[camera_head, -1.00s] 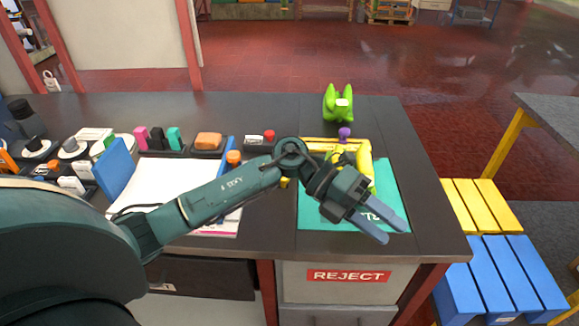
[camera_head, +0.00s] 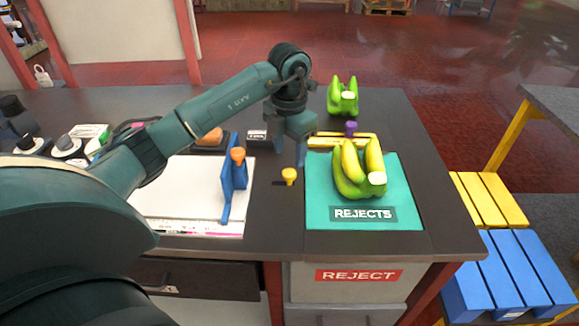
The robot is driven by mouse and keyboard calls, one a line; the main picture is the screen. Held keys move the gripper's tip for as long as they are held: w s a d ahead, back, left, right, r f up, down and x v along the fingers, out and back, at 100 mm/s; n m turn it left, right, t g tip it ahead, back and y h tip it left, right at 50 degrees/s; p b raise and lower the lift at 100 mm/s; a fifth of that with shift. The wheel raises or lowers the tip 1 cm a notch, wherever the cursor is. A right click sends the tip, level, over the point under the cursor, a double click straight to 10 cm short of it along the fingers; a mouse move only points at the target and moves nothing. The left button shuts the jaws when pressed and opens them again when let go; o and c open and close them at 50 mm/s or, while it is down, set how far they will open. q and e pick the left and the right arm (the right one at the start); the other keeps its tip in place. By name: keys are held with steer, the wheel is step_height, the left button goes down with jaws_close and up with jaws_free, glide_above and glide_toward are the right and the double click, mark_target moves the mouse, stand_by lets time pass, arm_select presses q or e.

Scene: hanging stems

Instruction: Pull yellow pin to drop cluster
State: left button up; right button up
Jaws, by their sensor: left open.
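A pin with a yellow knob (camera_head: 289,176) and a short dark shaft shows on the dark tabletop, left of the teal mat. My left gripper (camera_head: 289,162) points down with its fingers apart and empty; its tips are just above the yellow knob in the picture. I cannot tell whether they touch it. A yellow-green banana cluster (camera_head: 350,178) rests on the teal REJECTS mat (camera_head: 322,205). A second, green cluster (camera_head: 343,97) is at the back of the table. My right gripper is out of view.
A yellow bar frame (camera_head: 325,142) with a purple knob (camera_head: 351,128) stands behind the mat. A blue upright (camera_head: 228,180) with an orange knob (camera_head: 238,155) is left of my gripper, by white paper (camera_head: 185,190).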

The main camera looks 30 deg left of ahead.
mark_target(290, 172)
arm_select(q)
step_height(290, 172, down, 6)
steer(key=shift+r, duration=0.15)
steer(key=shift+c, duration=0.3)
jaws_close()
stand_by(0.4)
